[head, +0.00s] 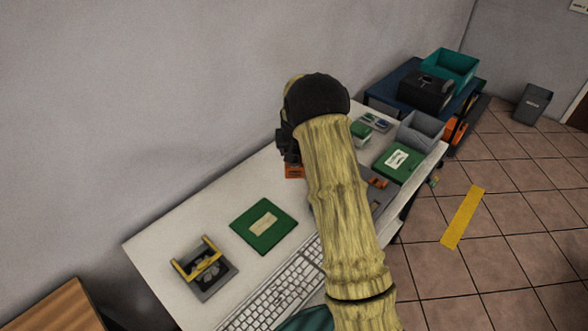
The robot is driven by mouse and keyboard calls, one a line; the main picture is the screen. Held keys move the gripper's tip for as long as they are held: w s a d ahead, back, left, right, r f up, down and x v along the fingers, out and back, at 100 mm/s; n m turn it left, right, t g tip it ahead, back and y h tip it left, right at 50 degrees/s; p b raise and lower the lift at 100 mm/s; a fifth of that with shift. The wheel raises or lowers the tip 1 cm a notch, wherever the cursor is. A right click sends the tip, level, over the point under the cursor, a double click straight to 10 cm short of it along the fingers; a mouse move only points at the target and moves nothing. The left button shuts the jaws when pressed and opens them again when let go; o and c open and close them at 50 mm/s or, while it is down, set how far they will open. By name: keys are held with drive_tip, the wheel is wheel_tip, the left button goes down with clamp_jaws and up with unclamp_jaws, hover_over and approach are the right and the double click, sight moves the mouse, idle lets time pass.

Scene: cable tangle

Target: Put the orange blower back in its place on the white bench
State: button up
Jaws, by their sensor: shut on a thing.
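The white bench (160,245) runs diagonally along the wall from lower left to upper right. My arm reaches over its middle, and my gripper (288,150) is at the back part of the bench, mostly hidden behind my wrist. An orange piece, the visible part of the orange blower (294,171), shows just below the gripper, which is shut on it. The rest of the blower is hidden by my arm. I cannot tell whether it touches the bench top.
On the bench are a green mat with a label (264,226), a grey holder with yellow bars (204,268), a keyboard (278,294), a labelled green box (398,162) and a grey bin (420,130). A blue table (381,92) stands beyond. Bare bench top lies left of the gripper.

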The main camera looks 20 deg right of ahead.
drive_tip(key=shift+f, duration=1.3)
drive_tip(key=shift+f, duration=0.1)
wheel_tip(320, 180, down, 4)
drive_tip(key=shift+w+r+p, duration=0.1)
drive_tip(key=shift+r+p, duration=0.15)
drive_tip(key=shift+p, duration=0.35)
drive_tip(key=shift+f+b, duration=0.35)
drive_tip(key=shift+f, duration=0.05)
drive_tip(key=shift+f, duration=0.2)
drive_tip(key=o, duration=0.9)
